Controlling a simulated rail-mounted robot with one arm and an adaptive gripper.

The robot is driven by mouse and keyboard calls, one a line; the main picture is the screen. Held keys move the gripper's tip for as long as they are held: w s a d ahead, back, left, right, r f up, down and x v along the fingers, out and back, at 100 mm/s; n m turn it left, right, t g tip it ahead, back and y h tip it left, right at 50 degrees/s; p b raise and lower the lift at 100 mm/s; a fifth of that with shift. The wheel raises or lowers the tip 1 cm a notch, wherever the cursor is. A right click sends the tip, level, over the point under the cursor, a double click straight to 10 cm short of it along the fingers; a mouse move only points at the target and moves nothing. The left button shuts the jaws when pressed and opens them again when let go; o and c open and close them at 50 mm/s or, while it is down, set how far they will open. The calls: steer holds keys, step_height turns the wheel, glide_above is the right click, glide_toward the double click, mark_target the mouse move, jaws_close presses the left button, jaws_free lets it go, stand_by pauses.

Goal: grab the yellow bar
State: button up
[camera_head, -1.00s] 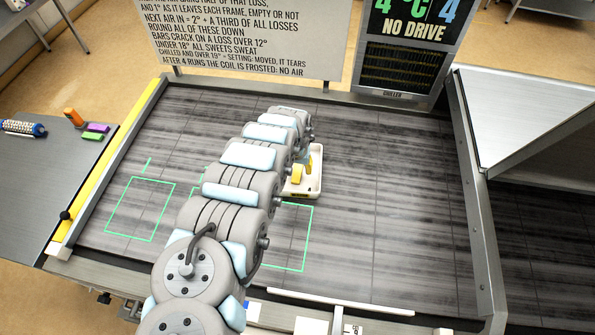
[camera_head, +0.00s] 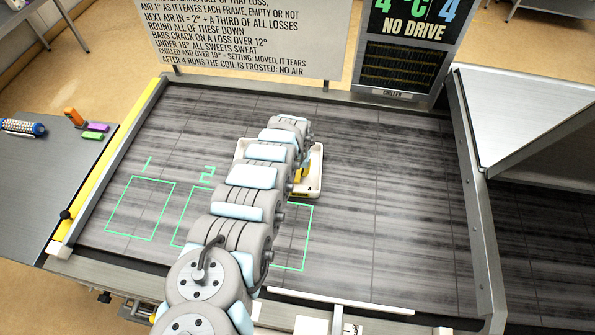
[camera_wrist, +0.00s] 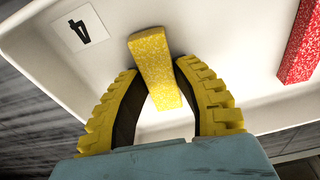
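The yellow bar (camera_wrist: 154,65) lies in a white tray (camera_wrist: 215,28), which also shows in the head view (camera_head: 317,168). In the wrist view my gripper (camera_wrist: 158,68) has its two yellow ridged fingers on either side of the bar. The fingertips are close to the bar's two long edges. I cannot tell whether both touch it. The far end of the bar sticks out past the fingertips. In the head view my arm covers the gripper and much of the tray.
A red bar (camera_wrist: 302,45) lies in the same tray to the right. Green outlined frames (camera_head: 139,208) mark the dark table. Orange (camera_head: 74,117), purple (camera_head: 98,127) and green (camera_head: 92,135) bars lie on the left side table.

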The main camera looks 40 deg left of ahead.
jaws_close()
steer(key=shift+r, duration=0.1)
